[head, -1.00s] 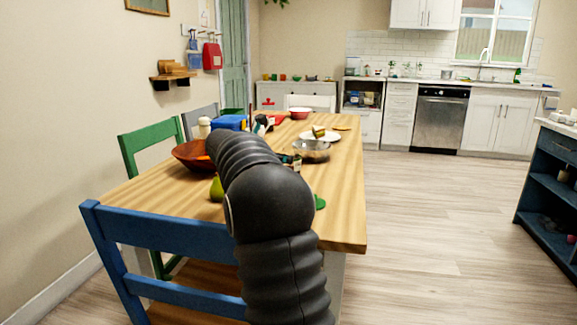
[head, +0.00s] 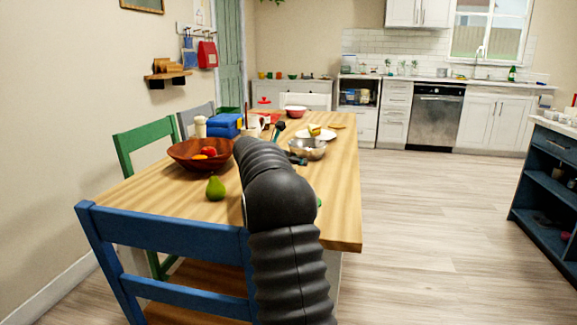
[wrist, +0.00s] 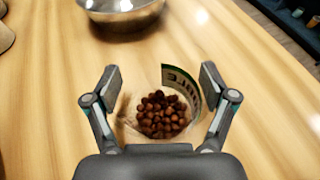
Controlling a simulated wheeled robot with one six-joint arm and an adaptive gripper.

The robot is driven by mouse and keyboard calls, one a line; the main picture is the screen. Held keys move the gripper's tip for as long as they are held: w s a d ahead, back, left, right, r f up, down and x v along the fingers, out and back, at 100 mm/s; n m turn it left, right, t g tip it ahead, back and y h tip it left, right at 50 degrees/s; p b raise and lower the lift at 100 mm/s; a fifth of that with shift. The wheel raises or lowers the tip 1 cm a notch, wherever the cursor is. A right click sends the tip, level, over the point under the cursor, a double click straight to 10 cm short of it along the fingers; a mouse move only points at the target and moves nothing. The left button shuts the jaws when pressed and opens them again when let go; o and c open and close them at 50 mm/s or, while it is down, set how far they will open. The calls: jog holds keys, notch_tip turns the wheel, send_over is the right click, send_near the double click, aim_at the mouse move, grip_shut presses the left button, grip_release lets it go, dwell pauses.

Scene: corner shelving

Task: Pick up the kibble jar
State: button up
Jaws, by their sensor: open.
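The kibble jar (wrist: 188,86) is seen from above in the wrist view, a clear round jar full of brown kibble balls with a lettered label around its far right side. It stands on the wooden table. My gripper (wrist: 160,80) is open, with one finger to the left of the jar and one to the right. The jar is between the fingers, and I see no clear contact. In the head view my arm hides the jar and most of the gripper.
A metal bowl (wrist: 122,8) is beyond the jar and also shows in the head view (head: 308,149). A green pear (head: 215,188) and a wooden fruit bowl (head: 190,160) are left of my arm. A blue chair (head: 165,232) stands at the near table edge (head: 340,238).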

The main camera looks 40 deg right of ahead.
jog(key=c, duration=1.4)
jog(key=shift+r, duration=0.1)
jog(key=shift+c, duration=0.5)
jog(key=shift+r, duration=0.1)
